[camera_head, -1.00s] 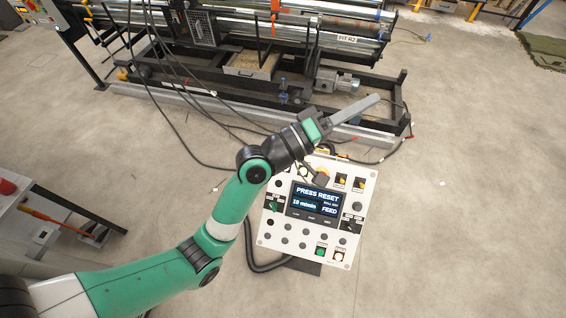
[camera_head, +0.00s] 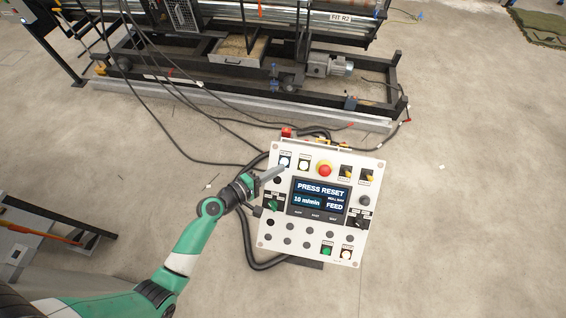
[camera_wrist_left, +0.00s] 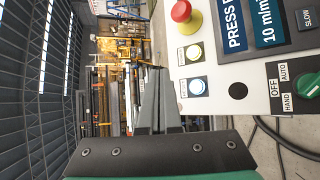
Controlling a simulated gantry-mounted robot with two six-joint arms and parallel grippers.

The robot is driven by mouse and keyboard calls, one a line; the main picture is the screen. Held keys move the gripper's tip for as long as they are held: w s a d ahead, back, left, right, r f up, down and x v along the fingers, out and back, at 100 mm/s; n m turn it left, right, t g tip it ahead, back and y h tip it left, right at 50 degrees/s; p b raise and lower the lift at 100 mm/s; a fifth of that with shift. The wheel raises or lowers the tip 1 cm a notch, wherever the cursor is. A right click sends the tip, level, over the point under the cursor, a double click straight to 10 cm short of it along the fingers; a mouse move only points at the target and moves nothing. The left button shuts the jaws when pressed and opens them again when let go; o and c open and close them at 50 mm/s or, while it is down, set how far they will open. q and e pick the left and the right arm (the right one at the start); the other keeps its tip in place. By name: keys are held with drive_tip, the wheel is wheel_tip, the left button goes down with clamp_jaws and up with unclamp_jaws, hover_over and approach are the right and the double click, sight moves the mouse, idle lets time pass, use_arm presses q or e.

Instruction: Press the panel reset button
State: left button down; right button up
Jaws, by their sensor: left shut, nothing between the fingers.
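The white control panel (camera_head: 312,245) stands tilted in the middle of the head view. Its screen (camera_head: 319,198) reads "PRESS RESET", "10 m/min" and "FEED". At its top left is a round button with a bluish-white glow (camera_head: 285,162), also seen in the left wrist view (camera_wrist_left: 197,88). Its small label is hard to read. A paler lit button (camera_head: 304,165) sits beside it. My left gripper (camera_head: 280,171) is shut and empty, its tips just below the bluish button in the head view. In the left wrist view the fingers (camera_wrist_left: 158,75) appear beside that button; contact cannot be told.
A red emergency stop (camera_head: 324,170) sits right of the lit buttons. Selector switches and dark buttons cover the panel. Black cables (camera_head: 200,130) run from the machine (camera_head: 240,60) behind. A grey cart (camera_head: 30,245) is at left.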

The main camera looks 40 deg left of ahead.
sight(284, 162)
use_arm(q)
drive_tip(key=shift+s+a+f, duration=0.15)
drive_tip(key=shift+a+f, duration=0.15)
drive_tip(key=shift+a, duration=0.05)
drive_tip(key=shift+w+a+f+b, duration=0.5)
drive_tip(key=shift+w+f+b, duration=0.3)
drive_tip(key=shift+f+b, duration=0.5)
drive_tip(key=shift+w+a+f+b, duration=0.55)
drive_tip(key=shift+w+f+b, duration=0.35)
drive_tip(key=shift+b, duration=0.7)
drive_tip(key=shift+w+a+f+b, duration=0.5)
drive_tip(key=shift+w+f+b, duration=0.2)
drive_tip(key=shift+f+b, duration=0.6)
drive_tip(key=shift+r, duration=0.15)
drive_tip(key=shift+w+a+f+b, duration=0.2)
drive_tip(key=shift+f+b, duration=0.1)
drive_tip(key=shift+b, duration=0.25)
